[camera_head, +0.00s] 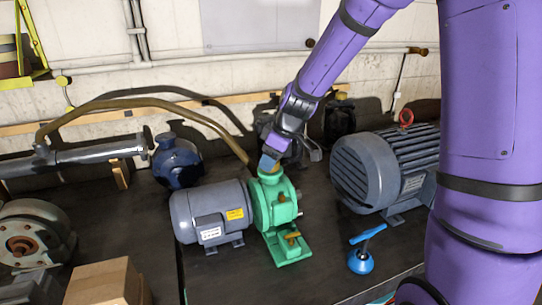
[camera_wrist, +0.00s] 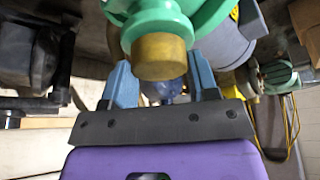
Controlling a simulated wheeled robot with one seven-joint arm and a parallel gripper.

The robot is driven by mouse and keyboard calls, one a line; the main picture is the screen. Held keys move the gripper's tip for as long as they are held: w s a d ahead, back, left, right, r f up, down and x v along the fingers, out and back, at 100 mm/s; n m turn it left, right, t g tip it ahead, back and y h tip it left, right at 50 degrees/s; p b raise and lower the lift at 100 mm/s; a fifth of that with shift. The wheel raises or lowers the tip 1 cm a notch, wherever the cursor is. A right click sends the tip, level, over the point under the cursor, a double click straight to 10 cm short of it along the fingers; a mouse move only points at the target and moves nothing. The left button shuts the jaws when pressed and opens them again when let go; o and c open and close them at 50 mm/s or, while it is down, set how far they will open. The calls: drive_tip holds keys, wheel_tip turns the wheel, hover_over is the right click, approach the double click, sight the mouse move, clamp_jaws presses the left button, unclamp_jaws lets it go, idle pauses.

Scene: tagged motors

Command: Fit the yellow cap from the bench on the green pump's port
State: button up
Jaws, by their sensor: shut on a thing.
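The green pump (camera_head: 275,205) stands on the dark bench, coupled to a grey motor (camera_head: 212,215), with its port facing up. My gripper (camera_head: 269,163) is directly above the port, pointing down. In the wrist view its blue fingers (camera_wrist: 160,68) are shut on the yellow cap (camera_wrist: 158,57), one on each side. The cap's end lies against the green round flange (camera_wrist: 155,22) of the port and looks in line with it. How deep the cap sits cannot be told. In the head view the fingers mostly hide the cap.
A brown hose (camera_head: 175,103) arches behind the pump and comes down close to my gripper's left. A large grey motor (camera_head: 385,168) stands right, a blue-based stand (camera_head: 361,260) front right. A dark blue round thing (camera_head: 177,160) stands left, a cardboard box (camera_head: 107,284) front left.

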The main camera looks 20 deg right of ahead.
drive_tip(key=shift+f, duration=0.2)
drive_tip(key=o, duration=1)
drive_tip(key=shift+r, duration=3.05)
drive_tip(key=v, duration=1)
drive_tip(key=shift+r, duration=0.4)
